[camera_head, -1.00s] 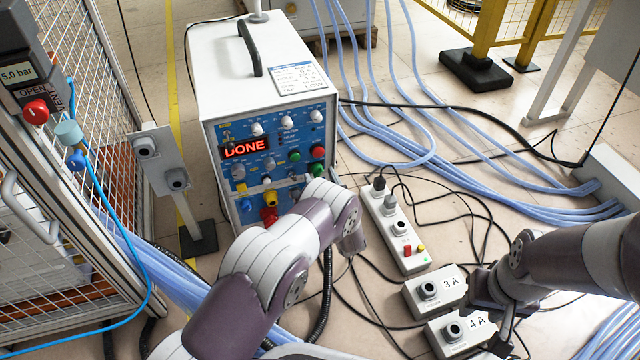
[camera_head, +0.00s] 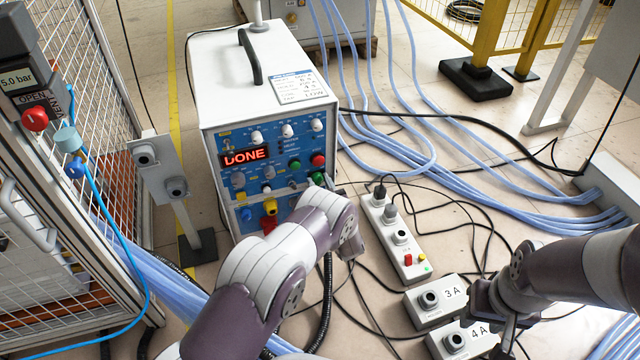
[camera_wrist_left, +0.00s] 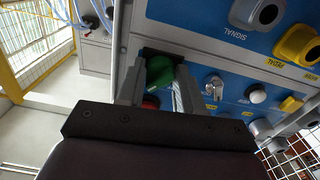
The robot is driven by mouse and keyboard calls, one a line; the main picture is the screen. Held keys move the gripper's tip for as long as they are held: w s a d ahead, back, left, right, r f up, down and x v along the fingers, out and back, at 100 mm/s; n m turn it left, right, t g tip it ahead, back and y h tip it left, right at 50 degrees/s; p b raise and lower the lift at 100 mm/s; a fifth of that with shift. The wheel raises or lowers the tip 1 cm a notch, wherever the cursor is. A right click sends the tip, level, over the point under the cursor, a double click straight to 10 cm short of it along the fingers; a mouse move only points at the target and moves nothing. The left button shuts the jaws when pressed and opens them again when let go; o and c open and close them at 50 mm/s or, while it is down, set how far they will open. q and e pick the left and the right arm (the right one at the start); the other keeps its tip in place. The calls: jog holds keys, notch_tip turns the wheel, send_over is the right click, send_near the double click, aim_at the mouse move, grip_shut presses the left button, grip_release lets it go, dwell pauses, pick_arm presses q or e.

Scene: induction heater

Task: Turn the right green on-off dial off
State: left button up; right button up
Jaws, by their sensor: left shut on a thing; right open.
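The induction heater (camera_head: 225,85) is a white box with a blue front panel and a lit "DONE" display (camera_head: 245,157). The right green dial (camera_head: 317,178) is low at the panel's right edge, partly covered in the head view. In the left wrist view the green dial (camera_wrist_left: 160,76) sits between the two fingers of my left gripper (camera_wrist_left: 158,68), which are shut on it. My left gripper (camera_head: 322,184) is largely hidden behind its own wrist in the head view. My right gripper (camera_head: 506,342) is open at the lower right, beside the "4A" box.
A green button (camera_head: 294,164) and a red button (camera_head: 318,160) are close to the dial. A mesh cage (camera_head: 95,110) is at left.

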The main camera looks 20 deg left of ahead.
pick_arm(q)
jog(key=n, duration=0.4)
jog(key=shift+p, duration=0.3)
jog(key=n, duration=0.4)
jog(key=shift+n, duration=0.3)
jog(key=n, duration=0.4)
jog(key=shift+f+p, duration=0.1)
jog(key=shift+p, duration=0.3)
jog(key=shift+n, duration=2.2)
jog(key=shift+d, duration=0.1)
jog(key=o, duration=1)
